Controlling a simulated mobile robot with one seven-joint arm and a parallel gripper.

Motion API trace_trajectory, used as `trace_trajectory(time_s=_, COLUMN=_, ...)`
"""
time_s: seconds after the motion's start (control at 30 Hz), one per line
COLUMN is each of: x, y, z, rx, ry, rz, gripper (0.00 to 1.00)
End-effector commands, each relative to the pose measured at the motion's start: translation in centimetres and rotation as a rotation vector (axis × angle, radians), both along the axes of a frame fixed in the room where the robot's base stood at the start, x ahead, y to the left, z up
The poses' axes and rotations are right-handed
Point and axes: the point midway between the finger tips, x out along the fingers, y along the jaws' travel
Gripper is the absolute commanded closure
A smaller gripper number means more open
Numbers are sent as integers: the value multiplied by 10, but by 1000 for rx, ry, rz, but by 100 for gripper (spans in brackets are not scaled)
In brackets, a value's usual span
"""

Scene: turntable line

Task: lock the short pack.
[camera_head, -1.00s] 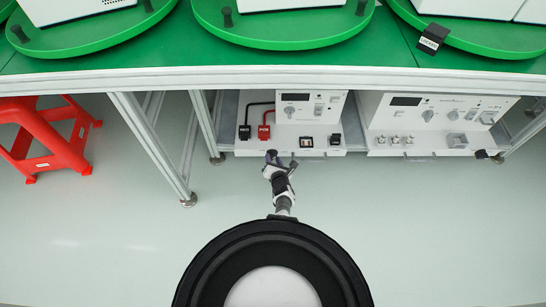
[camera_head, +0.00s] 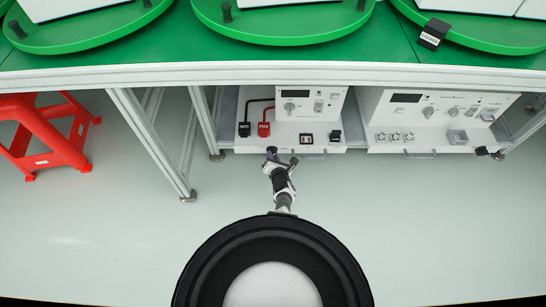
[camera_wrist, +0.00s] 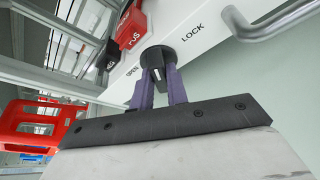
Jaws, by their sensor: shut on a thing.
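A black round knob (camera_wrist: 160,57) sits on the front face of a white unit (camera_head: 310,128), between the printed words OPEN and LOCK. My gripper (camera_wrist: 160,82) is shut on the knob, with its purple fingers on either side of the knob's grip bar. A pale mark shows on the knob, but I cannot tell which word it is turned to. In the head view my gripper (camera_head: 272,154) is at the front lower edge of this left unit, and the knob is hidden there.
The unit carries a red plug (camera_head: 263,129) and a black plug (camera_head: 244,129) with cables. A second white unit (camera_head: 435,120) stands to its right under the bench (camera_head: 300,73). A table leg (camera_head: 150,145) and a red stool (camera_head: 45,135) are at left. The floor in front is clear.

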Motion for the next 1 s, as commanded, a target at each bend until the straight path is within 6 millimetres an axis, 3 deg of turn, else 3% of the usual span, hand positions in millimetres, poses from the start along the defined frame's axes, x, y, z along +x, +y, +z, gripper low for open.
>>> trace_trajectory(time_s=1.0, x=1, y=-4, z=-9, rx=826, ry=-2, rz=-1, gripper=100)
